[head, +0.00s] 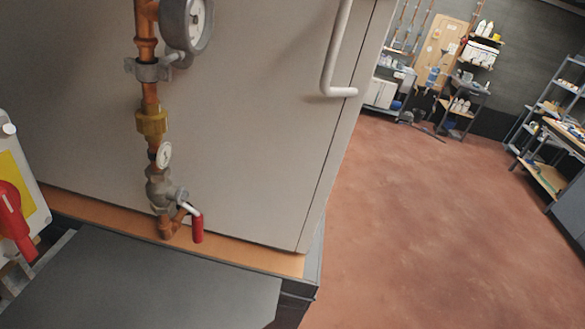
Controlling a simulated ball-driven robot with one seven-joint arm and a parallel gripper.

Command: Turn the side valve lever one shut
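The side valve (160,190) sits low on a vertical copper pipe at the left of the head view, in front of a grey cabinet side. Its lever has a red grip (197,228) that hangs almost straight down, to the right of the pipe. A round white tag (164,155) with a dark mark, seemingly a 1, is just above the valve. A brass fitting (151,121) and a round gauge (188,22) are higher on the pipe. My gripper is not in view, and nothing is seen touching the lever.
The grey cabinet (240,120) has a white handle (338,60) and stands on an orange-brown base strip. A yellow and white box with a red handle (12,215) is at the left edge. A dark flat surface (150,290) lies below. Open red floor (430,220) is at right; shelves stand beyond.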

